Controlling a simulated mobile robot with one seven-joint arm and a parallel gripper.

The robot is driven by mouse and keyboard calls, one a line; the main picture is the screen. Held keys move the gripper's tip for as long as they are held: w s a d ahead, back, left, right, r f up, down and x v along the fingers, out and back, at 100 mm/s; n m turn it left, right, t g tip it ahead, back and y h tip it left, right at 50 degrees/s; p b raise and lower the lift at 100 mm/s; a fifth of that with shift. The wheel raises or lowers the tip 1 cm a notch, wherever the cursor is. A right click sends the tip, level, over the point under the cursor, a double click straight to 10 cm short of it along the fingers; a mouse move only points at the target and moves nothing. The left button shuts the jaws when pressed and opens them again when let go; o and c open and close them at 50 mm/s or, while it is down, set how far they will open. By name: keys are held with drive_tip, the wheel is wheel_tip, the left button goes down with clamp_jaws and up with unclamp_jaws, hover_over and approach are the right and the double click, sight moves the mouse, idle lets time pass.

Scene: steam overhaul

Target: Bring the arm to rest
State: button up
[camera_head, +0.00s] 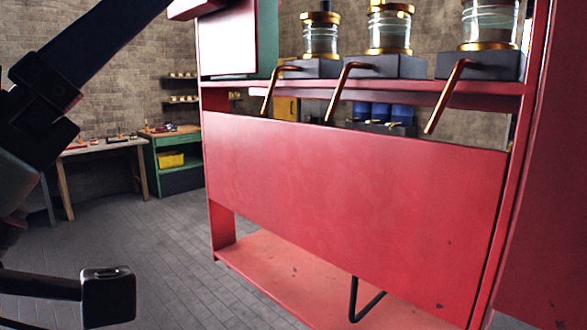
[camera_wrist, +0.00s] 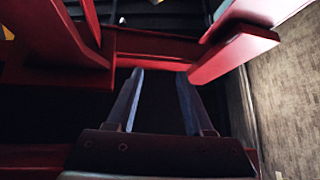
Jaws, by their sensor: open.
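My gripper (camera_wrist: 160,75) shows in the wrist view with its two dark fingers apart and nothing between them. Red beams (camera_wrist: 165,58) cross the picture just beyond the fingertips. I cannot tell from this view whether the fingers touch any of them. In the head view my arm (camera_head: 85,55) runs down the left edge, left of the red stand. My fingertips cannot be made out in the head view.
A large red stand (camera_head: 350,200) fills the right of the head view. Glass jars with brass collars (camera_head: 389,30) stand on its shelf, with copper levers (camera_head: 342,92) jutting forward. A green bench (camera_head: 172,160) and wooden table (camera_head: 95,148) stand behind. Grey floor (camera_head: 140,235) is clear.

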drive_tip(key=w+d+r+n+t+y+p, duration=0.1)
drive_tip(key=d+n+t+y+p, duration=0.1)
drive_tip(key=d+y, duration=0.2)
drive_tip(key=d+r+n+t+y+p, duration=0.1)
drive_tip(key=d+r+t+y+p, duration=0.1)
drive_tip(key=d+y, duration=0.3)
drive_tip(key=t+y+p, duration=0.1)
drive_tip(key=y, duration=0.3)
drive_tip(key=shift+w+d+r+n+y, duration=0.15)
drive_tip(key=shift+w+n+y, duration=0.2)
drive_tip(key=shift+n+y, duration=0.05)
drive_tip(key=shift+r+p, duration=0.1)
drive_tip(key=shift+p, duration=0.25)
